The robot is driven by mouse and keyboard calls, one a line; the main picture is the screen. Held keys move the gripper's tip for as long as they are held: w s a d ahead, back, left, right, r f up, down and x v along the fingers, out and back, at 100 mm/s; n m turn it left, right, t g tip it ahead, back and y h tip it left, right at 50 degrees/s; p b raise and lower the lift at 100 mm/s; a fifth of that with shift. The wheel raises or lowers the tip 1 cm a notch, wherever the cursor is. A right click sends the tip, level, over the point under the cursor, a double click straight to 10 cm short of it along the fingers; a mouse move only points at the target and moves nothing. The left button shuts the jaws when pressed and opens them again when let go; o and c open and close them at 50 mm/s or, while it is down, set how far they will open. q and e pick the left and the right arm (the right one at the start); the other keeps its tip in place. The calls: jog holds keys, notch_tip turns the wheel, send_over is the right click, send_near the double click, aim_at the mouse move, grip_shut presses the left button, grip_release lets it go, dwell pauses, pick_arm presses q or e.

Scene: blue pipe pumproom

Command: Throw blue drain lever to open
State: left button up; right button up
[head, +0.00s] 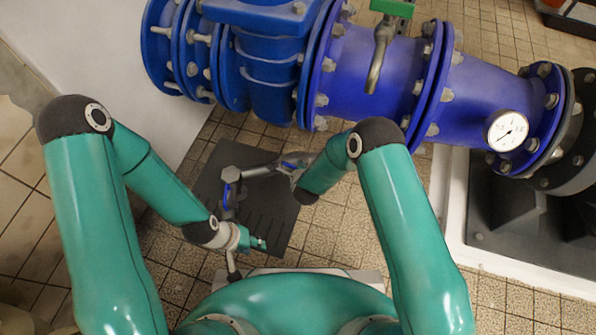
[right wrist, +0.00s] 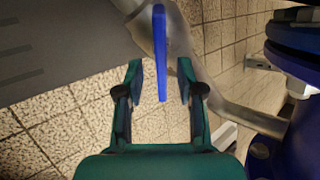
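In the right wrist view a blue lever (right wrist: 160,55) sits on a grey pipe (right wrist: 192,78). My right gripper (right wrist: 160,82) is open. The lever's end reaches between its two fingertips in the picture, with a gap to each side; its depth is hard to tell. In the head view a small blue part (head: 291,164) shows on the grey pipe (head: 255,171), beside my right forearm. My right gripper is hidden there. Another blue handle (head: 227,190) is farther left on the pipework. My left gripper (head: 258,243) is below it, apart from it; its finger opening is unclear.
A large blue flanged pipe (head: 375,75) crosses the back, with a green-handled tap (head: 392,8) and a gauge (head: 507,130). A dark mat (head: 275,215) lies under the grey pipework. A pale raised edge (head: 455,215) runs at right. Tiled floor is open around these.

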jog(key=shift+b+x, duration=0.4)
jog(key=shift+x, duration=1.1)
jog(key=shift+r, duration=0.1)
grip_shut()
jog(key=shift+s+n, duration=0.1)
jog(key=shift+n, duration=0.3)
jog(key=shift+n+b, duration=0.35)
jog(key=shift+n, duration=0.85)
jog(key=shift+s+f+n+t+b, duration=0.1)
jog(key=shift+n+t+b, duration=0.1)
jog(key=shift+n, duration=0.75)
jog(key=shift+s+f+n+t+b, duration=0.1)
jog(key=shift+n+t, duration=0.1)
jog(key=shift+n, duration=0.75)
jog(key=shift+a, duration=0.1)
